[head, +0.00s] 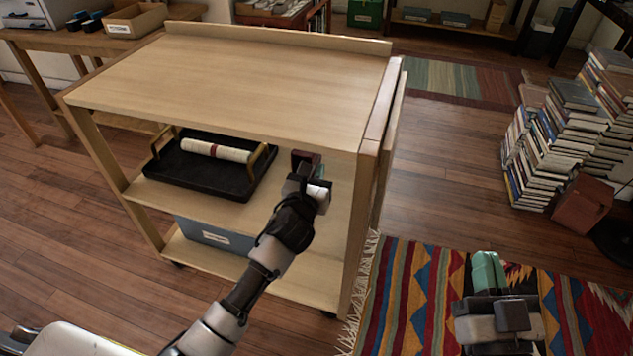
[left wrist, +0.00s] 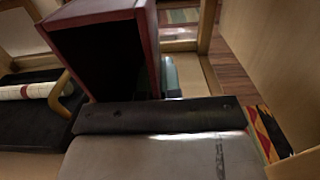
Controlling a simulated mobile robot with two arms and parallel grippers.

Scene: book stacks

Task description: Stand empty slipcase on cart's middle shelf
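The cart (head: 230,75) is pale wood with three levels. The dark red slipcase (head: 304,158) is at its middle shelf (head: 150,193), right of the black tray. In the left wrist view the slipcase (left wrist: 152,30) is upright with its black, empty opening towards the camera. My left gripper (head: 312,182) reaches in under the cart's top and appears shut on the slipcase's right wall; a teal finger (left wrist: 172,78) shows beside that wall. The slipcase's foot is hidden, so I cannot tell whether it touches the shelf. My right gripper (head: 488,270) is over the rug, teal fingers together, empty.
A black tray (head: 215,178) with brass handles and a cream roll (head: 217,151) fills the shelf's left part. A grey-blue box (head: 200,235) is on the bottom shelf. The cart's right end panel (head: 365,190) is close to my left gripper. Book stacks (head: 555,135) stand at right.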

